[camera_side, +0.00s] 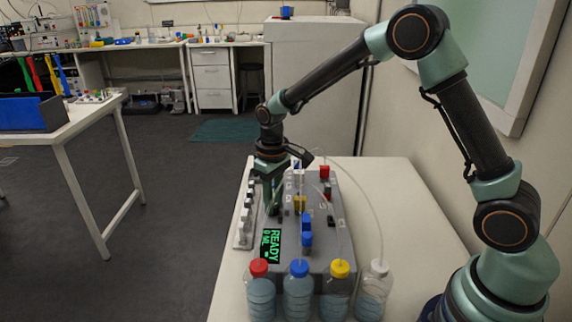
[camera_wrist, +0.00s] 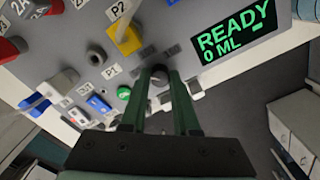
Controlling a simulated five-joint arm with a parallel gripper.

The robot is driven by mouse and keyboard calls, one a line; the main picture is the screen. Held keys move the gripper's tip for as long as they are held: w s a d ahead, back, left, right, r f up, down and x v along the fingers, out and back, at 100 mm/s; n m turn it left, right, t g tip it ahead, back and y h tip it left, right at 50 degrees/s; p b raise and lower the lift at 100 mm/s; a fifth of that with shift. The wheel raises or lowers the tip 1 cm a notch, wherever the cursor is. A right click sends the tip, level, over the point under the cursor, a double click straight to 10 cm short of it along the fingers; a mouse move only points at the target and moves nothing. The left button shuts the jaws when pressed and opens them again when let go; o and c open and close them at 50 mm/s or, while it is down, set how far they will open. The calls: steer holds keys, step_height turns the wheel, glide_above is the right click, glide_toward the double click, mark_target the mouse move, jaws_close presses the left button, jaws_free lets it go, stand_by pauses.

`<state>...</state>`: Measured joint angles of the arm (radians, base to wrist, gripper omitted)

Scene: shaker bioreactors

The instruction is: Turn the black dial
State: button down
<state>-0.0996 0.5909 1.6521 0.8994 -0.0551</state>
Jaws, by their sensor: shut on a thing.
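My gripper (camera_wrist: 162,74) points down at the grey panel, its two green fingers shut on the black dial (camera_wrist: 159,79). Only a small dark part of the dial shows between the fingertips, so its pointing direction cannot be told. In the side view my gripper (camera_side: 271,196) reaches down onto the left part of the grey device, and the dial is hidden there. A display (camera_wrist: 232,38) beside the dial reads READY and 0 ML in green; it also shows in the side view (camera_side: 271,245).
In the wrist view a green ON button (camera_wrist: 124,92), a yellow block (camera_wrist: 127,38) and a dark grey knob (camera_wrist: 96,56) sit near the fingers. Bottles with red (camera_side: 259,267), blue (camera_side: 299,268), yellow (camera_side: 340,268) and white caps stand before the device. Thin tubes arch above it.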

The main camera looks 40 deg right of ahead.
steer(key=shift+n, duration=1.2)
steer(key=shift+r, duration=0.1)
steer(key=c, duration=0.7)
jaws_free()
steer(key=shift+o, duration=0.2)
step_height(320, 180, up, 12)
steer(key=shift+r, duration=0.1)
